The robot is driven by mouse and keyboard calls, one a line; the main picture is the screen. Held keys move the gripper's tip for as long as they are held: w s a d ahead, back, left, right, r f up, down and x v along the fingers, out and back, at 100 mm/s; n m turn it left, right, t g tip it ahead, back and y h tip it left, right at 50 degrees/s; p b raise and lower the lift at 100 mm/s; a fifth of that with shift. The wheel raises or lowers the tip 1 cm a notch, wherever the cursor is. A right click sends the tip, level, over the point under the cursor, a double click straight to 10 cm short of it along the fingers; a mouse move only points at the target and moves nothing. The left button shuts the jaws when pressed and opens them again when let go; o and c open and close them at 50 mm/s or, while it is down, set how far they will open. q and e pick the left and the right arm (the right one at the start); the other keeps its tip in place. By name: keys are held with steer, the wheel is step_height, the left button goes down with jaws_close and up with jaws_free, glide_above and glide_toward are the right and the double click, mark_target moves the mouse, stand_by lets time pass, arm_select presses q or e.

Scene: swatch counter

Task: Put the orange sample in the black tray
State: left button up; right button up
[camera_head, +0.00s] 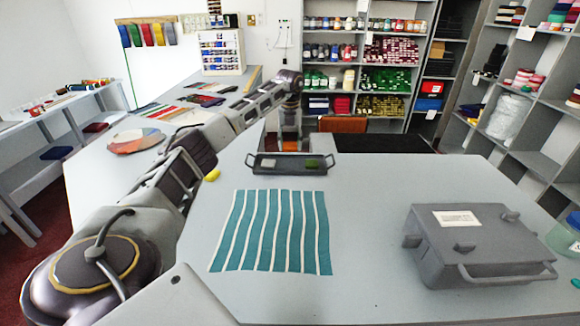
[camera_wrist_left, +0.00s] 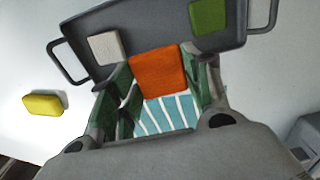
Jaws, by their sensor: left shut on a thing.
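The orange sample (camera_wrist_left: 158,72) is a small square block, held between the two fingers of my left gripper (camera_wrist_left: 160,95) in the left wrist view. In that view it overlaps the near edge of the black tray (camera_wrist_left: 75,32); I cannot tell its height above it. The tray (camera_head: 251,170), with a handle at each end, holds a pale grey sample (camera_wrist_left: 104,47) and a green sample (camera_wrist_left: 209,17). My right gripper is not in view.
A yellow sample (camera_head: 212,175) lies left of the tray. A teal-and-white striped cloth (camera_head: 270,232) lies in front of it. A grey lidded box (camera_head: 478,245) with a handle stands at the right. The counter between cloth and box is clear.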

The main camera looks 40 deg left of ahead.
arm_select(q)
steer(key=shift+f, duration=3.05)
steer(key=shift+f+p, duration=0.4)
steer(key=shift+f, duration=1.45)
steer(key=shift+f, duration=0.15)
steer(key=o, duration=0.7)
steer(key=shift+o, duration=0.3)
steer(key=shift+r+b, duration=0.5)
steer(key=shift+r, duration=5.65)
